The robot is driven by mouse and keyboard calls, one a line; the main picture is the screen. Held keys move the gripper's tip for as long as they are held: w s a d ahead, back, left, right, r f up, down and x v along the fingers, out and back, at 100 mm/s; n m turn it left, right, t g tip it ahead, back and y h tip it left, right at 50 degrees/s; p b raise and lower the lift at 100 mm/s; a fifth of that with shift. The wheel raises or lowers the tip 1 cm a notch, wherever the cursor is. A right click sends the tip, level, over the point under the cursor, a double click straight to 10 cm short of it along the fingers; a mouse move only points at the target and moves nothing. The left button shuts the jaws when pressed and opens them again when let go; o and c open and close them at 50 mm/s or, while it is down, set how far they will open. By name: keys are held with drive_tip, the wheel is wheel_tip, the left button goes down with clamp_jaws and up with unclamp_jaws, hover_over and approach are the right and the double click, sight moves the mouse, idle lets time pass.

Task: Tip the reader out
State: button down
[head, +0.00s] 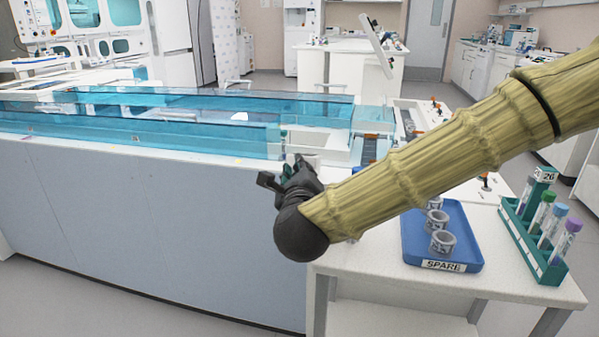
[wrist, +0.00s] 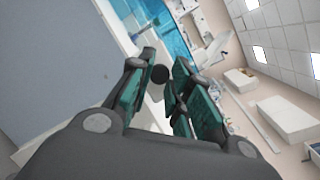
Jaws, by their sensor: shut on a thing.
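My gripper (head: 284,178) is in front of the near edge of the blue-covered track (head: 200,138), by its right end. In the wrist view the two green-padded fingers (wrist: 158,88) are closed in on a small dark round thing (wrist: 160,74) between their tips. I cannot tell what this thing is. A grey-white piece (head: 309,159) shows just behind the gripper in the head view; I cannot tell whether the gripper touches it. I cannot pick out a reader for certain. My arm hides part of the track's right end.
A white side table (head: 375,262) holds a blue tray (head: 412,252) marked SPARE with several grey ring carriers (head: 443,242). A green rack (head: 520,236) with capped tubes stands to its right. A tilted screen (head: 376,45) stands behind the track. Floor is open at the back right.

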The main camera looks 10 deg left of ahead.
drive_tip(key=c, duration=1.3)
unclamp_jaws()
drive_tip(key=v, duration=1.2)
